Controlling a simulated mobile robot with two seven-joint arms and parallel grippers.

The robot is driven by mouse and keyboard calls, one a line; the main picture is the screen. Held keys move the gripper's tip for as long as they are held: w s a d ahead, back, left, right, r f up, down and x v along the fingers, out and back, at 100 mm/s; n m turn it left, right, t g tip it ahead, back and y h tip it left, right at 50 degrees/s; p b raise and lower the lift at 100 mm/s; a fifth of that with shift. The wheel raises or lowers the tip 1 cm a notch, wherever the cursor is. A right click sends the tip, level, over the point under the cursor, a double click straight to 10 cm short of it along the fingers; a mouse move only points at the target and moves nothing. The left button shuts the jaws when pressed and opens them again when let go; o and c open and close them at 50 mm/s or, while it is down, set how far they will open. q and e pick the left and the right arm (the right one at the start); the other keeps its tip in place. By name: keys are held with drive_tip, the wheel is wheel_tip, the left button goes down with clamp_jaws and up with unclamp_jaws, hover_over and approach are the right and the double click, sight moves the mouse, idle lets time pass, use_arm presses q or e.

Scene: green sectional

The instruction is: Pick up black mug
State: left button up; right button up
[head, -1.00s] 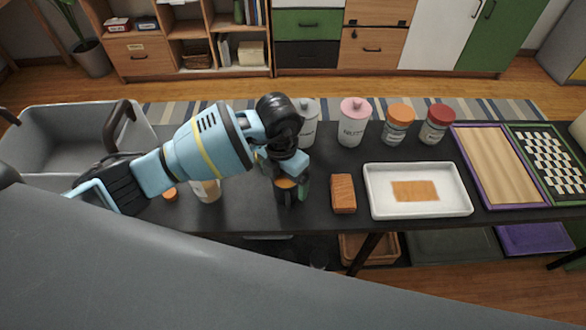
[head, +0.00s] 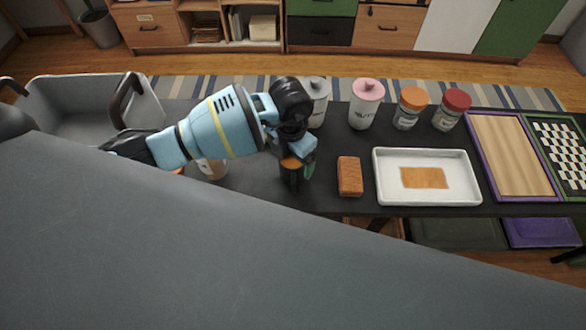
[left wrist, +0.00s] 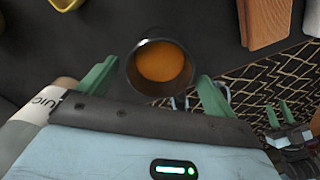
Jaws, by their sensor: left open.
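The black mug (head: 291,181) stands on the dark table under my left gripper, partly hidden by it in the head view. In the left wrist view the mug (left wrist: 133,75) shows from above, with orange inside. My left gripper (left wrist: 157,72) is open, its green fingers on either side of the mug's near part. It also shows in the head view (head: 298,166). I cannot tell whether the fingers touch the mug. What seems to be my right gripper (left wrist: 279,114) is small at the right of the left wrist view, its two green fingers apart, away from the mug.
An orange-brown block (head: 350,176) stands close right of the mug, then a white tray (head: 460,190). A labelled container (head: 212,169) is close left. Several lidded jars, including a pink-lidded one (head: 365,105), stand behind. A grey bin (head: 70,112) is far left.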

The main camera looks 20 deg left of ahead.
sight(291, 164)
use_arm(q)
drive_tip(key=shift+w+f, duration=0.1)
drive_tip(key=shift+f, duration=1.8)
drive_tip(key=shift+r, duration=0.1)
drive_tip(key=c, duration=1.4)
